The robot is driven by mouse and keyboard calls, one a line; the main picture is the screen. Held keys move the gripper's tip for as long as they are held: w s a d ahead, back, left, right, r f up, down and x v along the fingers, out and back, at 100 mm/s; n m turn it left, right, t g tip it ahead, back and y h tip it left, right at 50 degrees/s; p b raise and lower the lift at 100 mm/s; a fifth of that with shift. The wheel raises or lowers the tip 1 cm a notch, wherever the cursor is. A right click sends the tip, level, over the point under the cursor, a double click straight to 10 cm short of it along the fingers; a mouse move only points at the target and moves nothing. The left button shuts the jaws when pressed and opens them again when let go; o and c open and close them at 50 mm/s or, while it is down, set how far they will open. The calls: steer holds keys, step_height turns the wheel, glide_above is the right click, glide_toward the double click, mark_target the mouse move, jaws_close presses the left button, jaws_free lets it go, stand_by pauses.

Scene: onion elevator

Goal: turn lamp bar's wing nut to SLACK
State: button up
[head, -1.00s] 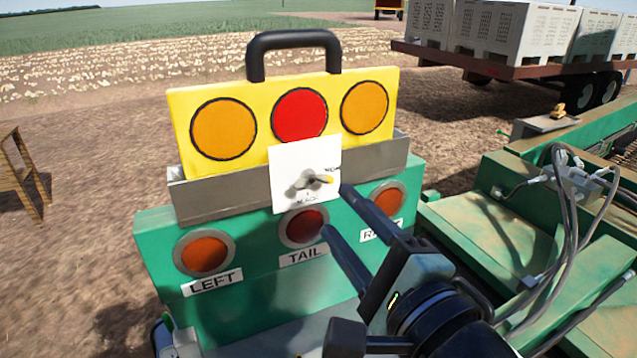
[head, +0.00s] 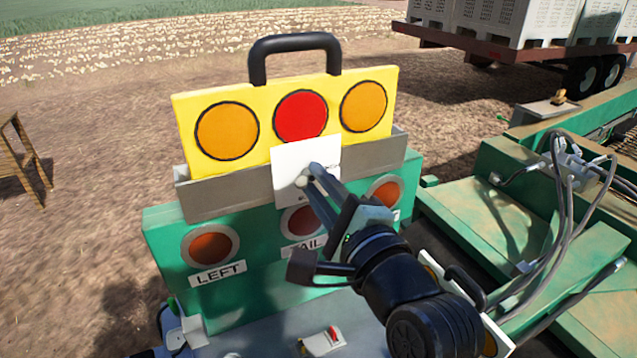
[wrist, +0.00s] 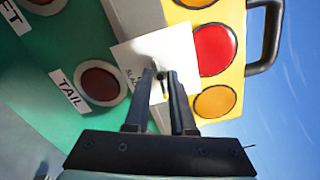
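The lamp bar (head: 238,164) is a yellow panel with one red and two amber lamps and a black handle, standing in a grey metal channel. A white plate (head: 288,160) on its front carries the wing nut (wrist: 164,88), which has a yellow-tipped wing. In the wrist view the yellow tip points down, while the word SLACK is at the plate's left. My gripper (wrist: 161,73) is at the plate, its two fingers apart on either side of the nut. In the head view my gripper (head: 309,174) hides most of the nut.
A green panel (head: 160,232) below has red-orange lamps labelled LEFT and TAIL; my arm covers much of its right side. Green machinery (head: 480,222) with grey hoses stands at right. A trailer (head: 520,42) with pale crates is behind. Bare soil lies at left.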

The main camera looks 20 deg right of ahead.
jaws_close()
steer(key=shift+n, duration=0.3)
